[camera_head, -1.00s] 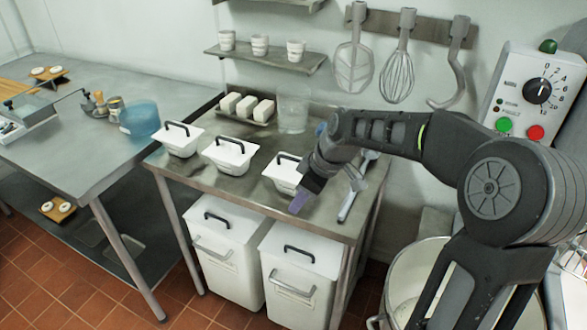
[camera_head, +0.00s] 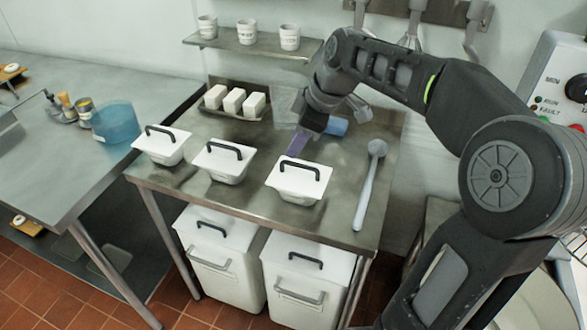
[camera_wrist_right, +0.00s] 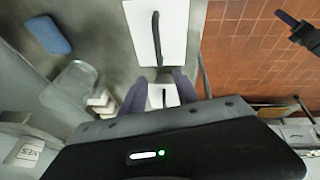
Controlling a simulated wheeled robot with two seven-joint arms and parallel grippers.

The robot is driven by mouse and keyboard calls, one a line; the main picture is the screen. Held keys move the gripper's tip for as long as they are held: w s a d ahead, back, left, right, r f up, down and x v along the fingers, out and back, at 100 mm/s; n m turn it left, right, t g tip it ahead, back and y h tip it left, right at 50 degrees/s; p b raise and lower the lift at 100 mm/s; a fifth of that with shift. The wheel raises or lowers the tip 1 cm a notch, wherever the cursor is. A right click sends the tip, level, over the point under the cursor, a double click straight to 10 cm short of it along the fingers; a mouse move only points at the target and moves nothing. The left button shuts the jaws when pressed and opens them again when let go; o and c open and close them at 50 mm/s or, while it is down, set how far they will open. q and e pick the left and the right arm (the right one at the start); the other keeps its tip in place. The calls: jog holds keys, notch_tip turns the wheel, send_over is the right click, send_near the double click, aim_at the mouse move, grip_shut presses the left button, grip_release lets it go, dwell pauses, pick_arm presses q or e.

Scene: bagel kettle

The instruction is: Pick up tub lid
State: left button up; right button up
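Three white tubs stand in a row on the steel table, each with a white lid and dark arched handle: right lid (camera_head: 285,182), middle lid (camera_head: 212,163), left lid (camera_head: 152,146). My right gripper (camera_head: 297,145) is just behind the right tub, above the table. In the right wrist view, its two purple fingers (camera_wrist_right: 160,90) are apart with nothing held. The right lid (camera_wrist_right: 143,35) lies just beyond the fingertips there, its handle (camera_wrist_right: 156,40) free. A dark part at that view's right edge looks like my left gripper (camera_wrist_right: 290,22); its opening is unclear.
A scoop-like utensil (camera_head: 366,190) lies right of the right tub. Two white bins (camera_head: 305,262) stand below the table. A shelf with cups (camera_head: 247,33) hangs above.

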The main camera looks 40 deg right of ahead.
aim_at(286, 161)
jog(key=shift+x, duration=1.3)
jog(key=p+x, duration=0.1)
jog(key=x, duration=0.3)
jog(key=shift+s+d+f+p, duration=0.1)
jog(key=shift+f+p, duration=0.05)
jog(key=shift+p, duration=0.2)
jog(key=shift+w+f, duration=0.2)
jog(key=shift+f, duration=0.3)
jog(key=shift+c, duration=0.3)
grip_shut()
